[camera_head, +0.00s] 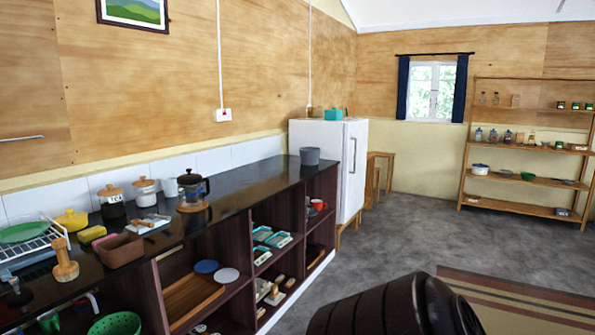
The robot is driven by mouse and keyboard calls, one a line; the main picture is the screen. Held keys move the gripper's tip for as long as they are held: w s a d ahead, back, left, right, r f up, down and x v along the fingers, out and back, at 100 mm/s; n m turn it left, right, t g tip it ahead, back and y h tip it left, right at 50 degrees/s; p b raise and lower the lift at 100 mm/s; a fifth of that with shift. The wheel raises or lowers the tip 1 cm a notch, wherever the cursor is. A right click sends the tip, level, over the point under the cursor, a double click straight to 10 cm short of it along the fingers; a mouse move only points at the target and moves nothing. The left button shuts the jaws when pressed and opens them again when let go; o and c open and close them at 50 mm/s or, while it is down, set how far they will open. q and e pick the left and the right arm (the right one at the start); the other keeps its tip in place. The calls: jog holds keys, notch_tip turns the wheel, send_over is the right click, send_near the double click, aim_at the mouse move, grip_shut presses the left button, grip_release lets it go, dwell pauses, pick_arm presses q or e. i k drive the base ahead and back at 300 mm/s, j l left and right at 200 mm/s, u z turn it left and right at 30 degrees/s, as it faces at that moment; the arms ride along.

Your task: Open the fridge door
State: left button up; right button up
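A white fridge (329,158) stands against the left wall, past the far end of the counter. Its front door (355,165) faces right and looks closed, with a vertical handle (353,155) on it. The counter end hides part of the fridge's lower near side. A dark ribbed part at the bottom centre appears to be my own arm. Neither gripper shows in the view.
A long dark counter (228,195) with pots, a coffee press and open shelves runs along the left. Grey floor (400,225) is clear in front of the fridge. A striped rug (520,300) lies lower right. A wooden stool (378,170) and a shelf rack (515,202) stand farther back.

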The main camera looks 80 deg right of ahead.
aim_at(352, 185)
jog(key=z, duration=3.15)
jog(key=i+z, duration=0.3)
jog(key=i, duration=5.45)
